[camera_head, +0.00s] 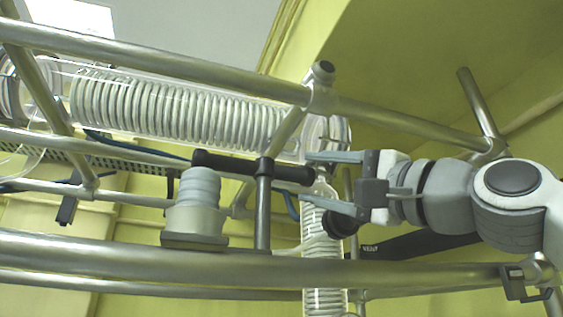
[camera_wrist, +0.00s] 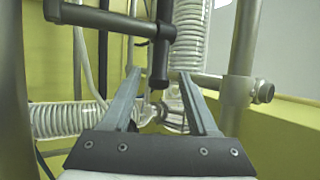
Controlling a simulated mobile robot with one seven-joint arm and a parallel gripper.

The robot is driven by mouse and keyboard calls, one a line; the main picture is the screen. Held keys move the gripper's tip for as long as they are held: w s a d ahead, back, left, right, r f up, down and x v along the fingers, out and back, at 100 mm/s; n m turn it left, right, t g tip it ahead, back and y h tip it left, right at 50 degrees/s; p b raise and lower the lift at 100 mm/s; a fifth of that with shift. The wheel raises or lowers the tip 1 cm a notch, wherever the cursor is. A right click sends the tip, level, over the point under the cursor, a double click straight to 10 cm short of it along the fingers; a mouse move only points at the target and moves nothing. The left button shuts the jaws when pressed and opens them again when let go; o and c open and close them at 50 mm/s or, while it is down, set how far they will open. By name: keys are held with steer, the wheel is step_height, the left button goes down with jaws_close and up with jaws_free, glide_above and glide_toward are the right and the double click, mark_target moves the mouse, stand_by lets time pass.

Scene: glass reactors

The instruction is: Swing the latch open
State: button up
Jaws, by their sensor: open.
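A dark crossbar (camera_head: 235,163) sits on top of an upright grey post (camera_head: 263,215), left of centre in the head view; it looks like the latch. In the wrist view the bar (camera_wrist: 164,30) runs down the picture and the post (camera_wrist: 95,17) comes in from the left. My gripper (camera_head: 307,179) comes from the right with its jaws apart and empty. The bar's near end is at the fingertips, and in the wrist view it appears between them (camera_wrist: 160,74). I cannot tell whether it touches a finger.
Metal frame rails (camera_head: 180,264) cross in front, and another rail (camera_head: 200,65) runs above. A glass coil tube (camera_head: 180,107) lies behind, and a vertical coil (camera_head: 323,250) stands behind the gripper. A ribbed light-grey fitting (camera_head: 200,190) stands left of the post.

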mark_target(281, 174)
steer(key=p+x, duration=0.2)
steer(key=x, duration=0.6)
steer(key=shift+a+p, duration=0.1)
steer(key=shift+p, duration=0.2)
jaws_close()
stand_by(1.0)
